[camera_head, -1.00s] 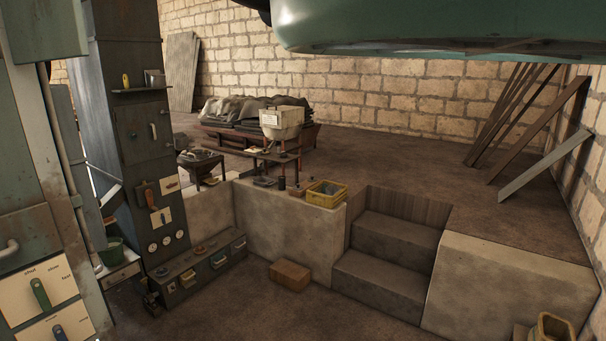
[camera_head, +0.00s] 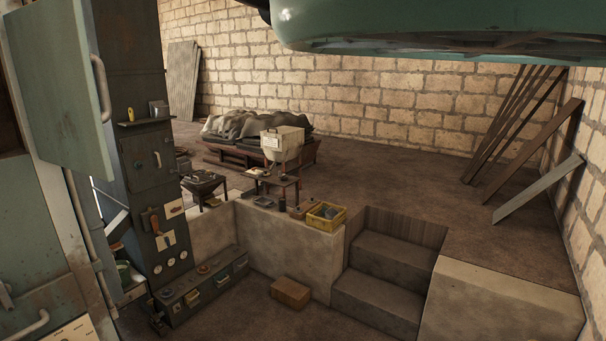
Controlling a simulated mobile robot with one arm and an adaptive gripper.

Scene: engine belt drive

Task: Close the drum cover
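I cannot pick out the drum cover for certain. A flat green-grey panel (camera_head: 62,85) with a curved bar handle (camera_head: 101,87) fills the upper left, close to me. It stands out at an angle from the machine housing beside it, like a hinged door that is open. Below it is another green-grey face with a pale handle (camera_head: 28,325) at the lower left edge. My gripper is not in view. The rounded green body across the top right keeps its place in the picture and looks like part of me.
A dark steel cabinet (camera_head: 140,108) with levers and gauges stands right of the panel. A drawer bench (camera_head: 205,291) is at its foot, and a brown box (camera_head: 290,291) lies on the floor. Concrete steps (camera_head: 377,308) lead up to a raised floor. Planks lean at right.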

